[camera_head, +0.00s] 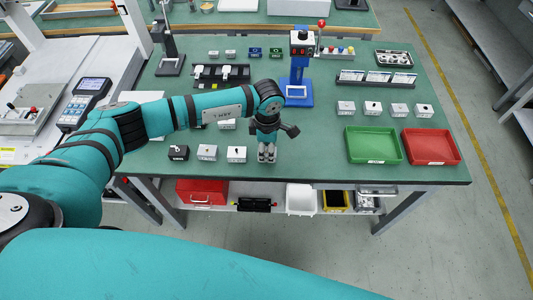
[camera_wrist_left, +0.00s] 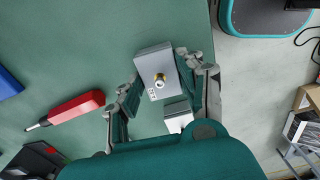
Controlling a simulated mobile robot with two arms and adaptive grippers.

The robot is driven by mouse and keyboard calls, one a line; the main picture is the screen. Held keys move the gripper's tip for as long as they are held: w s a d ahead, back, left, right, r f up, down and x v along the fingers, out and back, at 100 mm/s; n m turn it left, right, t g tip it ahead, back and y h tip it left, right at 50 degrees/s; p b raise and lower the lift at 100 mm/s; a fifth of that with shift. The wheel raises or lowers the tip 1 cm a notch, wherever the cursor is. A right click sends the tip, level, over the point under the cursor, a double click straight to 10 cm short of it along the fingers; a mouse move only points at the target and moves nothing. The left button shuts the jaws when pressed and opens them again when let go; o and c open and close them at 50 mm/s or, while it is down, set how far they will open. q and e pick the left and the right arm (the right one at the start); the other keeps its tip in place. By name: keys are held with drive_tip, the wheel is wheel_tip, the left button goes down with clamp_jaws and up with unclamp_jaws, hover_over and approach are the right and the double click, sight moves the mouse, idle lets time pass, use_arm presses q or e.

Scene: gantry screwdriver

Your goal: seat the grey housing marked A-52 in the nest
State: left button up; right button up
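My left gripper (camera_head: 267,152) is low over the front of the green bench, at the right end of a row of small housings. In the left wrist view, my left gripper (camera_wrist_left: 163,78) has its fingers close against both sides of a grey housing (camera_wrist_left: 148,66) with a brass-coloured round part on top. My right gripper is not in view.
Another pale housing (camera_wrist_left: 175,122) sits close beside the gripper. A red-handled screwdriver (camera_wrist_left: 75,107) lies nearby. Green (camera_head: 373,146) and red (camera_head: 431,147) trays are at right. Bench between gripper and green tray is clear.

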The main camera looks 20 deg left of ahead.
use_arm(q)
clamp_jaws()
drive_tip(key=shift+r+p, duration=1.45)
drive_tip(key=shift+r, duration=0.9)
drive_tip(key=shift+r+p, duration=0.65)
drive_tip(key=shift+r, duration=0.55)
drive_tip(key=shift+f, duration=0.1)
